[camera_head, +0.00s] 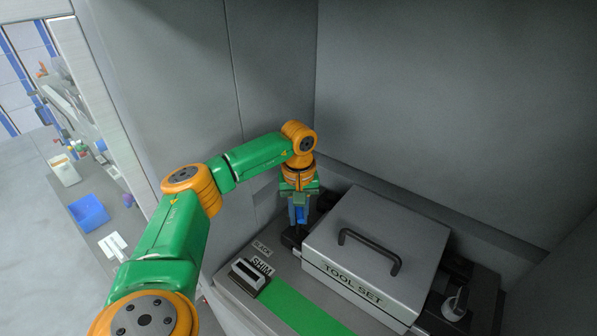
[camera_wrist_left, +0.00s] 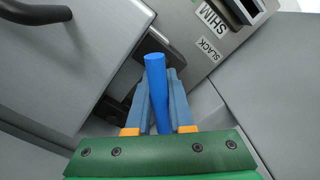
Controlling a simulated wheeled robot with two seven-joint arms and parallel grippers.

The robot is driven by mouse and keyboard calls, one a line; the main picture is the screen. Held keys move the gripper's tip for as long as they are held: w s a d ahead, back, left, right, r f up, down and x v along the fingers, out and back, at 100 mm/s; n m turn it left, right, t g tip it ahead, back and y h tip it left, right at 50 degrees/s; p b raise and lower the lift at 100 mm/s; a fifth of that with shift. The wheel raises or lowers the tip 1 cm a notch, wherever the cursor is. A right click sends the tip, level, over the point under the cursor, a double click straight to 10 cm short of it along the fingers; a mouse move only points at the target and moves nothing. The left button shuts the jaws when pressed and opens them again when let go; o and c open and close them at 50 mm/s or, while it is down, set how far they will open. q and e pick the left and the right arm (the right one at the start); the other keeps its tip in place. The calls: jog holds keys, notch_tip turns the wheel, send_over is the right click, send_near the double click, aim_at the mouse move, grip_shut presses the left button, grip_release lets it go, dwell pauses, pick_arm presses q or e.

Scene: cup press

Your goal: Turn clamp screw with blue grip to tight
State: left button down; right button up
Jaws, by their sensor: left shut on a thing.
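The clamp screw's blue grip (camera_wrist_left: 157,92) is a blue rod, plain in the left wrist view between my two blue-grey fingers. In the head view only a small blue part (camera_head: 300,214) shows under my left gripper (camera_head: 297,218). My left gripper points down beside the left back corner of the tool set box (camera_head: 375,245) and is shut on the blue grip. The screw's lower end and its black clamp (camera_head: 293,238) are mostly hidden by the gripper. I cannot tell how tight the screw is. My right gripper is in neither view.
The box has a dark handle (camera_head: 370,250) on its lid. A shim block (camera_head: 249,275) sits front left beside a green strip (camera_head: 300,308). Another clamp with a grey knob (camera_head: 455,305) stands at the right. Grey walls close off the back and left.

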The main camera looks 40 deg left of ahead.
pick_arm(q)
jog(key=shift+m, duration=1)
jog(key=c, duration=0.8)
grip_release()
notch_tip(320, 180, up, 7)
jog(key=shift+r+b, duration=0.1)
jog(key=shift+b, duration=0.45)
